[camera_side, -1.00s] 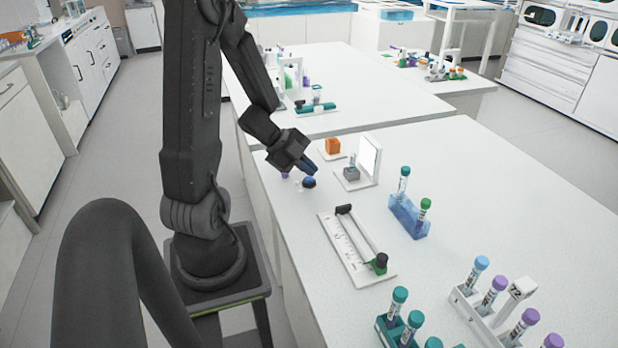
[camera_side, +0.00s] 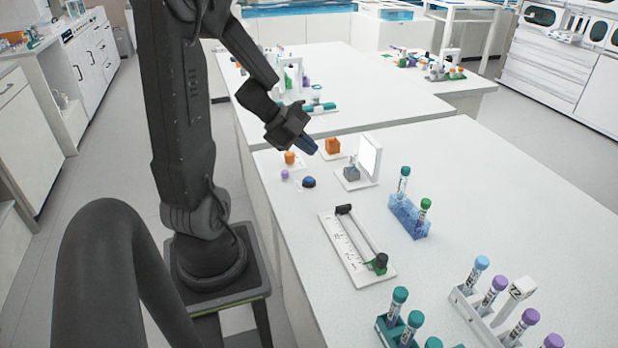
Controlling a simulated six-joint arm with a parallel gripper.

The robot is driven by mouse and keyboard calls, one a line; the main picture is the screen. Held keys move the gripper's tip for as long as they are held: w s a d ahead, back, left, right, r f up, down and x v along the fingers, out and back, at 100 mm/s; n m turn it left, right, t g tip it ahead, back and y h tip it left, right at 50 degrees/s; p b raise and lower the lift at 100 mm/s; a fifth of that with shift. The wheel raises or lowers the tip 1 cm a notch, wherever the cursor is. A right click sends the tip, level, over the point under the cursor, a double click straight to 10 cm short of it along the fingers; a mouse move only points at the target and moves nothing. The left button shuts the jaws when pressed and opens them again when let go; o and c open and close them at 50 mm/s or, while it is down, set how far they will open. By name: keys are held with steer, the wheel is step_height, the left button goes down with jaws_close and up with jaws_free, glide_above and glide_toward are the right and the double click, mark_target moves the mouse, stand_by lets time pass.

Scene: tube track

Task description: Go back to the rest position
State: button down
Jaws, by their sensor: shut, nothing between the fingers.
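My gripper (camera_side: 308,147) is in the air above the far left part of the white bench (camera_side: 470,180). Its dark blue fingers are shut with nothing seen between them. They point down and to the right. Below it on the bench are a dark blue round cap (camera_side: 309,182), a small purple cap (camera_side: 284,174) and an orange piece (camera_side: 290,158). The gripper is apart from all of them.
An orange block (camera_side: 333,146) and a white upright panel (camera_side: 370,155) stand right of the gripper. A track with a tube (camera_side: 357,245) lies nearer. A blue rack (camera_side: 409,215), a white rack (camera_side: 490,312) and a teal rack (camera_side: 385,328) hold tubes. The bench's right middle is clear.

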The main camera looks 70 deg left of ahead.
steer(key=shift+w, duration=0.1)
steer(key=w+d+r+n+t+y, duration=0.2)
steer(key=w+d+r+n+y, duration=0.15)
steer(key=r+y, duration=0.2)
steer(key=w+d+r+n+t+y, duration=0.1)
steer(key=w+d+r+n+y, duration=0.1)
steer(key=w+r+n+y, duration=0.25)
steer(key=s+d+n+g+h, duration=0.5)
steer(key=s+d, duration=0.8)
steer(key=d, duration=0.4)
steer(key=shift+s+r+n+g+h, duration=0.2)
steer(key=shift+r+n+g+h, duration=0.15)
steer(key=shift+h, duration=0.25)
